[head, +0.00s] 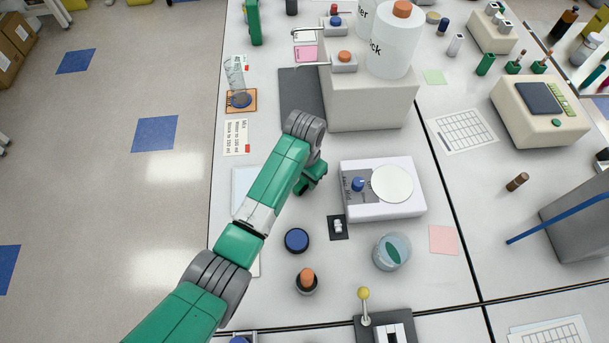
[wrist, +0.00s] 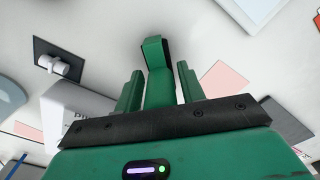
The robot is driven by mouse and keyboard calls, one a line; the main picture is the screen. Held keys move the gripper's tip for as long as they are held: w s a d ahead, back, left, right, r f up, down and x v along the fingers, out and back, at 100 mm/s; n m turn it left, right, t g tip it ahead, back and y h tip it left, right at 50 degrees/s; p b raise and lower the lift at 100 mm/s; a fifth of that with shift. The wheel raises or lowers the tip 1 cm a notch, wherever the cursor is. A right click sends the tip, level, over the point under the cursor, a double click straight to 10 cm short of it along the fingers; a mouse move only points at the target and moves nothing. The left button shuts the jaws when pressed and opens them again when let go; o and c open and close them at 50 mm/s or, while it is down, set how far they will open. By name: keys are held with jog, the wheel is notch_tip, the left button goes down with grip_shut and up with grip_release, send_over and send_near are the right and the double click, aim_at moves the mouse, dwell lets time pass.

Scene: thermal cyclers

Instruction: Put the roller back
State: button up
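No thing in view is clearly the roller. My gripper (head: 312,186) is above the bench, just left of the white box and up from the pad in the head view. In the wrist view the green gripper parts (wrist: 159,85) point over bare bench.
A blue disc (head: 296,240), an orange-topped bottle (head: 306,281) and a glass dish (head: 391,251) stand near the pad. A yellow-knobbed lever (head: 364,296) rises at the front. A large grey block (head: 365,105) carrying bottles stands behind. A pink note (head: 443,240) lies at right.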

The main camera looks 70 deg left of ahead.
jog(key=shift+o, duration=0.6)
notch_tip(320, 180, up, 12)
jog(key=shift+r+p, duration=0.15)
jog(key=shift+p, duration=0.65)
